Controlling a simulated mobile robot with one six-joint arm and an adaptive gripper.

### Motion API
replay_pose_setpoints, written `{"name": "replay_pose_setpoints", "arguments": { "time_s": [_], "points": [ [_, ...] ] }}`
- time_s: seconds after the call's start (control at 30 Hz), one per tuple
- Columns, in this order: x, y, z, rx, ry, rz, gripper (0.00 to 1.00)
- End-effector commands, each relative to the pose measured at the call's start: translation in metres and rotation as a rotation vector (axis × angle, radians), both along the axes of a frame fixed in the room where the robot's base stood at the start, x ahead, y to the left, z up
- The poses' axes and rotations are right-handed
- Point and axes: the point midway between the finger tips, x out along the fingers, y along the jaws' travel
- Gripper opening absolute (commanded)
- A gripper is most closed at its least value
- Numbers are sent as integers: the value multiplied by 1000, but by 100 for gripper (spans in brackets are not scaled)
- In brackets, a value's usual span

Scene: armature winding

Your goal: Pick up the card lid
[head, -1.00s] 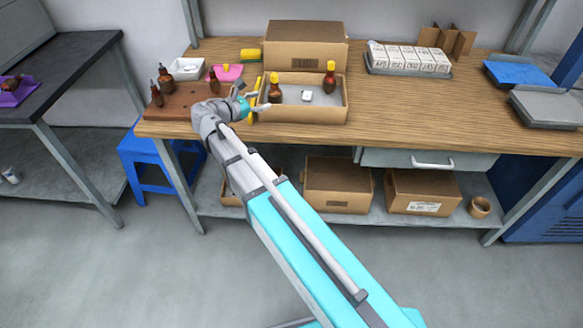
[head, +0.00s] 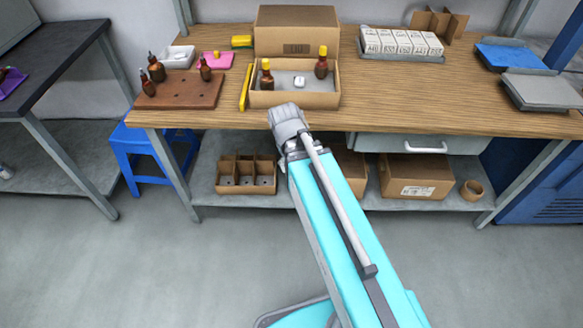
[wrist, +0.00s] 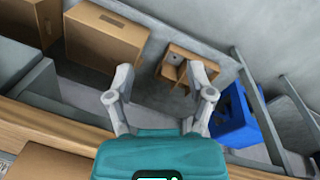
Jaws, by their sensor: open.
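A low open card box (head: 295,100) stands at the front of the wooden bench, holding two brown bottles with yellow tops and a small white item. A taller closed-looking card box (head: 297,30) stands right behind it; I cannot tell whether its top is a separate lid. No loose flat card lid is clearly visible. My gripper (wrist: 163,88) is open and empty in the wrist view, over the bench's front edge and facing the lower shelf. In the head view my wrist stands in front of the open box and hides the fingers.
A wooden board (head: 180,92) with bottles is at the left, a yellow strip (head: 246,87) beside the open box. Labelled white boxes (head: 402,42) and grey trays are at the right. Below are card boxes, a divided box (wrist: 183,60) and a blue stool (wrist: 236,120).

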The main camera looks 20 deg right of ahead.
Motion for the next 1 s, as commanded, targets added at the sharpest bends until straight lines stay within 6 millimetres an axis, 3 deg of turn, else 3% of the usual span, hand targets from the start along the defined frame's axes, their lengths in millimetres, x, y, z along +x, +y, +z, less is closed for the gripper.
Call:
{"name": "replay_pose_setpoints", "arguments": {
  "time_s": [0.1,0.27,0.5,0.57,0.77,1.0],
  "points": [
    [-13,4,-1,79,3,-100,69],
    [-17,8,-1,122,7,-154,69],
    [-17,8,-1,124,6,-155,69],
    [-17,8,-1,123,6,-155,76],
    [-15,8,0,123,7,-150,76],
    [1,8,21,122,10,-91,76]
  ]
}}
